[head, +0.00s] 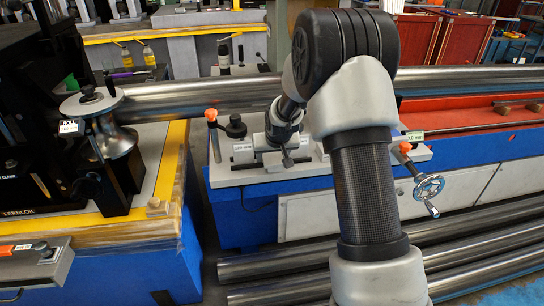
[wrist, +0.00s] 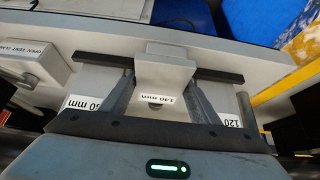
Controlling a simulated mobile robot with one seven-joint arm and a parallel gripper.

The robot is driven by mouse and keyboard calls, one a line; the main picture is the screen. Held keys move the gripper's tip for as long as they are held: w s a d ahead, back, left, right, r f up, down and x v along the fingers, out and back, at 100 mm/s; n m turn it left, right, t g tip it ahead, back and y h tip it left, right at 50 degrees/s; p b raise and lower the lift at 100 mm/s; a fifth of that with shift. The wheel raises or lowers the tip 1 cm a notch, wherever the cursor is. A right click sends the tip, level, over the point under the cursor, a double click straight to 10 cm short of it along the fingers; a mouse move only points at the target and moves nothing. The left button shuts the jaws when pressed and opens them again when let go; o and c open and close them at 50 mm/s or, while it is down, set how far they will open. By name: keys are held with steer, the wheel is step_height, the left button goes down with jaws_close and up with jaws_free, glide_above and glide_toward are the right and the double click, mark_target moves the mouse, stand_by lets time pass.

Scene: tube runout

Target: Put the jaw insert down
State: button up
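The jaw insert (wrist: 165,72), a pale grey block labelled 140 mm, sits between the two fingers of my gripper (wrist: 162,92) in the wrist view. The fingers lie against both its sides, so the gripper appears shut on it. Pale labelled blocks lie on either side, one reading 120 (wrist: 232,121) and one whose label (wrist: 82,102) is only partly readable. Whether the insert's underside touches the surface below cannot be told. In the head view my gripper (head: 284,156) is low over the grey bench plate (head: 235,179), small and partly hidden by my arm.
A long steel tube (head: 200,97) runs across behind the plate, resting on a roller (head: 115,140) at left. An orange-topped lever (head: 212,118) and a handwheel (head: 429,187) stand near the plate's ends. Several tubes (head: 480,235) lie below in front.

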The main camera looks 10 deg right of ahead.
steer(key=shift+s+f, duration=0.2)
steer(key=shift+s, duration=0.05)
